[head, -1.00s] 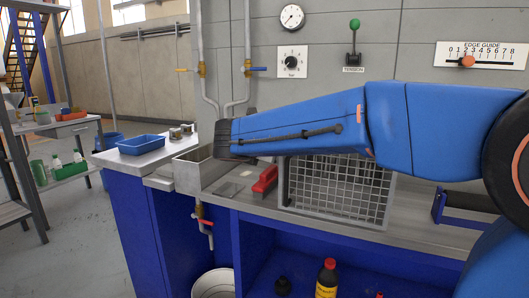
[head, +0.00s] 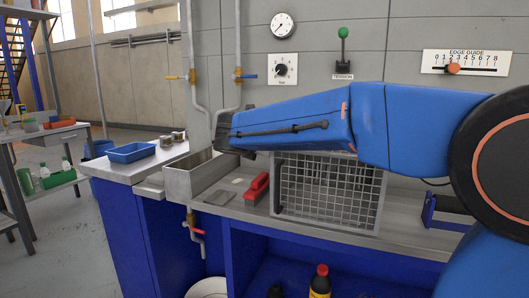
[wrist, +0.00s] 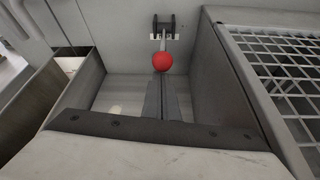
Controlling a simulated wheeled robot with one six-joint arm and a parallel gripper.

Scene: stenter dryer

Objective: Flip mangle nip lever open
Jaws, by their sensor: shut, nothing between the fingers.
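A lever with a round red knob (wrist: 162,61) stands out from a dark bracket on the grey wall in the wrist view. I take it for the mangle nip lever. It is not visible in the head view, where my blue arm covers part of the wall. My gripper (wrist: 164,84) is shut and empty. Its dark fingers point at the knob, with the tips just below it in the picture; I cannot tell whether they touch. In the head view only the dark gripper end (head: 227,130) shows, over the bench near the metal trough.
The metal trough (head: 184,184) and a wire-mesh guard (head: 325,197) flank the gripper area. A red-handled brush (head: 257,187) lies between them. Pipes with valves (head: 238,76) run up the wall. A blue tray (head: 131,153) sits on the left bench.

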